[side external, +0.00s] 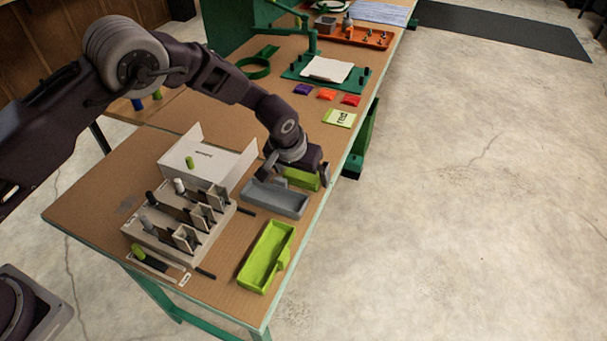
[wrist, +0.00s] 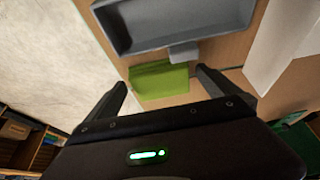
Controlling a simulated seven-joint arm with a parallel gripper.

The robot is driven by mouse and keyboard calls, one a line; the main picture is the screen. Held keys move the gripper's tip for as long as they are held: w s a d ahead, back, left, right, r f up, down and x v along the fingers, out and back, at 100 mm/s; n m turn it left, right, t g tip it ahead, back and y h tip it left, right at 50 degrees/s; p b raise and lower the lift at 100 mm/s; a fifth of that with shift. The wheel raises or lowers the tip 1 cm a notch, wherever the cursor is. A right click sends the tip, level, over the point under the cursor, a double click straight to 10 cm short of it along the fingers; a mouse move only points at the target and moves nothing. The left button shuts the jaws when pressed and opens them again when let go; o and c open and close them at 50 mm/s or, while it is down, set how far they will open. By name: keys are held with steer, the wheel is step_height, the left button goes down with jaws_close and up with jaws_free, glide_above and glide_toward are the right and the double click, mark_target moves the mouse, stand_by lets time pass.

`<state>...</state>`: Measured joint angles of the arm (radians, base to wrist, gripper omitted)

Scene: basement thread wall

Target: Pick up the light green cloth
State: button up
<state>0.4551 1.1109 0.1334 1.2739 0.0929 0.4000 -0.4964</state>
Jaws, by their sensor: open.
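The light green cloth (wrist: 158,82) looks like a flat folded piece in the wrist view, lying on the brown table between my fingertips and just beyond them. In the side view the cloth (side external: 306,180) is partly hidden by my gripper (side external: 295,175), which is over it near the table's right edge. My gripper is open in the wrist view (wrist: 162,80), with one finger on each side of the cloth and nothing clearly held. I cannot tell the exact height of the fingertips above the table.
A grey tray (side external: 275,198) lies right beside the cloth, also in the wrist view (wrist: 180,38). A light green tray (side external: 250,272) is nearer the front. A white open box (side external: 215,165) and a grey rack (side external: 160,235) stand left. Small coloured packets (side external: 327,95) lie farther back.

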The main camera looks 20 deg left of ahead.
mark_target(301, 176)
steer(key=c, duration=1.3)
step_height(301, 176, up, 10)
steer(key=shift+r, duration=0.1)
